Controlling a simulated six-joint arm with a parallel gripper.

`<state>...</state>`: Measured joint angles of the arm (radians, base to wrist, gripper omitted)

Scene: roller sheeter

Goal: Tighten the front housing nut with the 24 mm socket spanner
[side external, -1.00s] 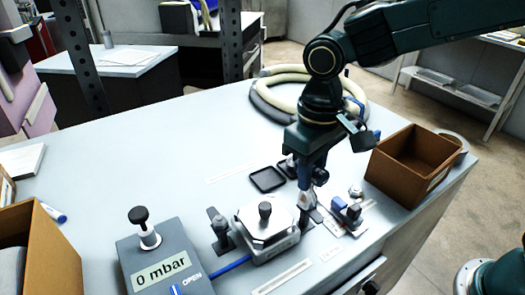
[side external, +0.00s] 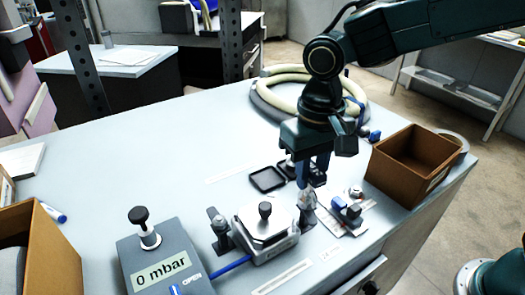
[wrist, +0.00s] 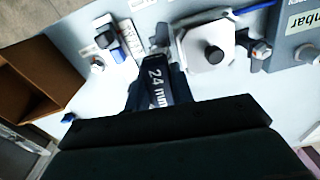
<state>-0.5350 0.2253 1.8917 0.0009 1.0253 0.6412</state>
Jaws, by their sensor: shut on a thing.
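My gripper (side external: 314,172) points down at the right side of the housing and is shut on the 24 mm socket spanner. The spanner (wrist: 157,88) shows its white "24 mm" lettering between my fingers in the wrist view. The housing (side external: 268,232) is a silver block with a light plate and black knob on top; it also shows in the wrist view (wrist: 207,48). The spanner's lower end is close to the housing's right side by a clamp. I cannot tell whether it sits on the nut. The front housing nut is not clearly visible.
A grey pressure box (side external: 160,262) reading 0 mbar stands left of the housing, joined by a blue hose (side external: 230,265). A small blue-and-black fitting (side external: 347,212) lies to the right on a labelled strip. A brown bin (side external: 412,165) and black trays (side external: 267,179) stand nearby.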

